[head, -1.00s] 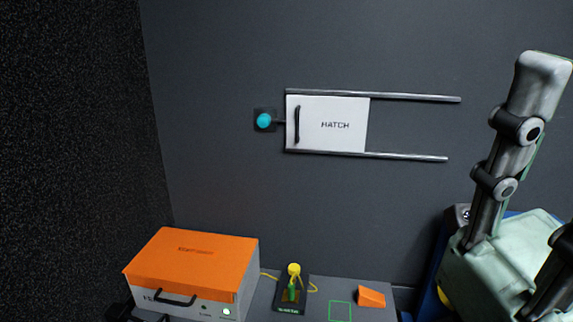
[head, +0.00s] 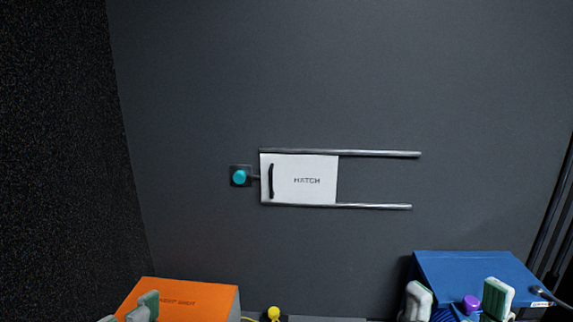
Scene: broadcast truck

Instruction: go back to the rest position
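My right gripper (head: 458,299) is at the bottom right of the head view, fingers pointing up. Its two pale green-padded fingertips stand well apart, with nothing held between them. My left gripper (head: 131,309) is at the bottom left, in front of the orange-topped case. Its fingertips show apart, but most of it is cut off by the lower edge. No object shows in it.
A white sliding hatch (head: 306,180) with a black handle sits between two wall rails. A teal knob (head: 239,177) is left of it. Below are the orange-topped case (head: 190,293), a yellow knob (head: 273,313), a blue box (head: 470,270) and a purple knob (head: 470,303).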

